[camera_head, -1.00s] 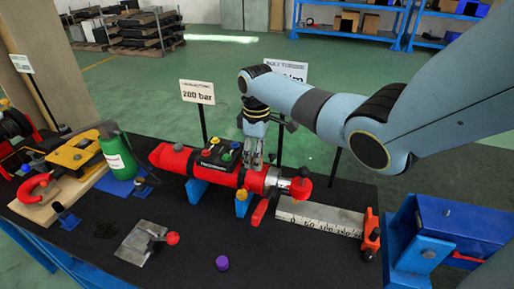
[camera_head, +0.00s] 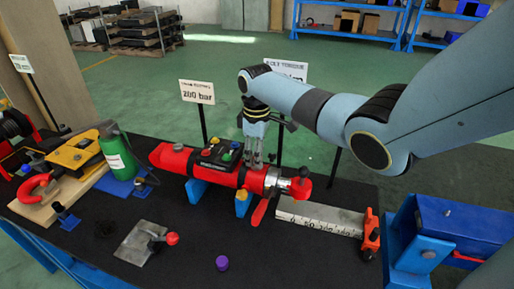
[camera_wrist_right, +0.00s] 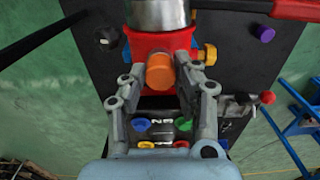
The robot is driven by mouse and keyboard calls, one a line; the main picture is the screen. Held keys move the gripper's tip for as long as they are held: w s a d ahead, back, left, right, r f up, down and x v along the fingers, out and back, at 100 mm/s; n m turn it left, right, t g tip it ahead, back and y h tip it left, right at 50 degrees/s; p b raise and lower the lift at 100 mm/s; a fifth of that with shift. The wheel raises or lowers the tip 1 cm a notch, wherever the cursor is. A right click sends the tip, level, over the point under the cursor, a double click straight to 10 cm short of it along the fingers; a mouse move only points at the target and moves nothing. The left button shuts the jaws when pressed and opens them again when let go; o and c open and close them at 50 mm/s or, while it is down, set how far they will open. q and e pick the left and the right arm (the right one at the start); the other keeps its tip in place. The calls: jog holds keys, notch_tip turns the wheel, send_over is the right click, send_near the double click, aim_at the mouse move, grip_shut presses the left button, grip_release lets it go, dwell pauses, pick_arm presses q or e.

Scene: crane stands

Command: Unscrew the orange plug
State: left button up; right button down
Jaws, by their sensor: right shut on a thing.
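In the head view, the right gripper (camera_head: 255,162) points down at the red cylinder (camera_head: 178,160), beside the black block with coloured caps. There the plug is hidden behind the fingers. My left gripper is not in view.
Blue supports (camera_head: 243,207) hold the cylinder above the black table. A purple cap (camera_head: 222,263) lies at the front, near a metal plate with a red-knobbed lever (camera_head: 172,239). A green bottle (camera_head: 118,155) stands left. A scale bar (camera_head: 318,216) lies right.

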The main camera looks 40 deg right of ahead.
jog(key=n, duration=0.5)
jog(key=shift+r, duration=0.1)
jog(key=shift+n, duration=1.1)
jog(key=n, duration=0.3)
jog(key=shift+w, duration=0.1)
jog(key=shift+n, duration=0.4)
jog(key=n, duration=0.4)
jog(key=shift+r+n, duration=0.1)
jog(key=shift+n, duration=0.2)
